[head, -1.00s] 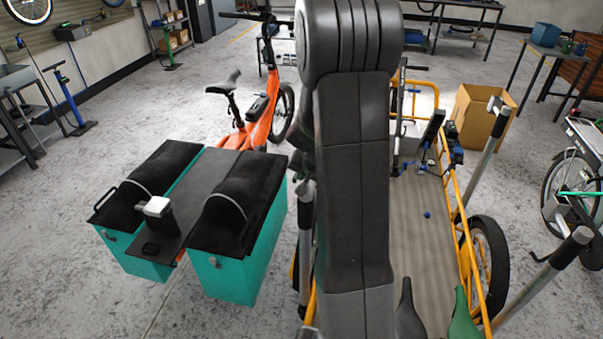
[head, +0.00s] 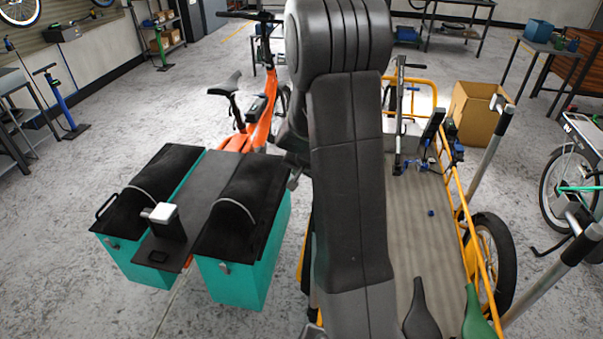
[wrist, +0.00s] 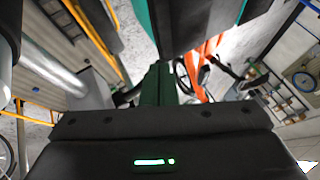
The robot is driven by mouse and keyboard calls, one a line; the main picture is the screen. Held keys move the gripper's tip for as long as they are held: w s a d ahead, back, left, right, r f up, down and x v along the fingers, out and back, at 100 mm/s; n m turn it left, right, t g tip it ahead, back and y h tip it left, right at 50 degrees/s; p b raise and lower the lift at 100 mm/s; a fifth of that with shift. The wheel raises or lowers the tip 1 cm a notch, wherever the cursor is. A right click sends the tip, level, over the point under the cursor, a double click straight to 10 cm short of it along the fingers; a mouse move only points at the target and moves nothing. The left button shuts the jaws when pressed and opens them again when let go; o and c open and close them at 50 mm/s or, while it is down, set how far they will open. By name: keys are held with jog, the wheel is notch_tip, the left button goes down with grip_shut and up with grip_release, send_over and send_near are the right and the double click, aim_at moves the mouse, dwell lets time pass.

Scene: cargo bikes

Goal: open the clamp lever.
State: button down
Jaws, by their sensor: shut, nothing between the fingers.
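I cannot pick out the clamp lever in either view. In the head view my arm covers the middle of the scene and hides my gripper. In the wrist view my gripper (wrist: 158,82) shows as dark green fingers held together, with nothing between them. A teal pannier (wrist: 190,22) hangs close above the fingers there. A grey metal tube (wrist: 45,65) runs along the left of that view, apart from the fingers. A small dark part shows at the arm's left edge in the head view, too unclear to name.
The orange bike (head: 262,128) carries teal panniers (head: 240,270) left of my arm. The yellow-railed cargo bed (head: 440,240) lies to the right. Grey stand posts (head: 488,150) rise beyond it, near a cardboard box (head: 478,115).

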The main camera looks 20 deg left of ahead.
jog(key=shift+w+a, duration=0.45)
jog(key=shift+a, duration=0.15)
jog(key=shift+w, duration=0.1)
dwell(0.3)
